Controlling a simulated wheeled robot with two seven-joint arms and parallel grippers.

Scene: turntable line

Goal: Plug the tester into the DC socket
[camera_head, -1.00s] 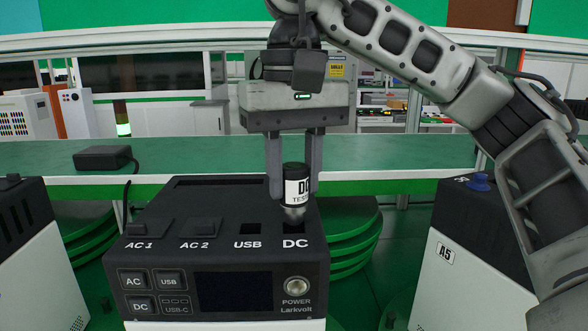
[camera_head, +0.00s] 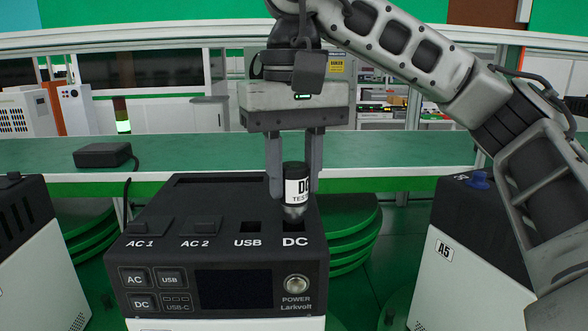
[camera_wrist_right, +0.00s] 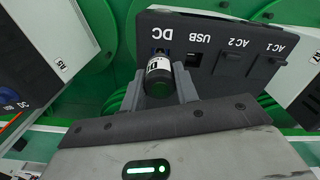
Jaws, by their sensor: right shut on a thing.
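The DC tester (camera_head: 297,188) is a black and white cylinder with a metal tip pointing down. My right gripper (camera_head: 295,186) is shut on it and holds it upright over the DC socket (camera_head: 294,227) on top of the black power station (camera_head: 228,263). The tip is at the socket opening; I cannot tell whether it is inside. In the right wrist view the tester (camera_wrist_right: 158,76) sits between the fingers beside the DC label, and it hides part of the socket. My left gripper is not in view.
The AC 1 (camera_head: 149,227), AC 2 (camera_head: 204,225) and USB (camera_head: 250,228) outlets lie left of the DC socket. Another station marked A5 (camera_head: 470,250) stands at the right. A green bench (camera_head: 400,152) with a black box (camera_head: 102,155) is behind.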

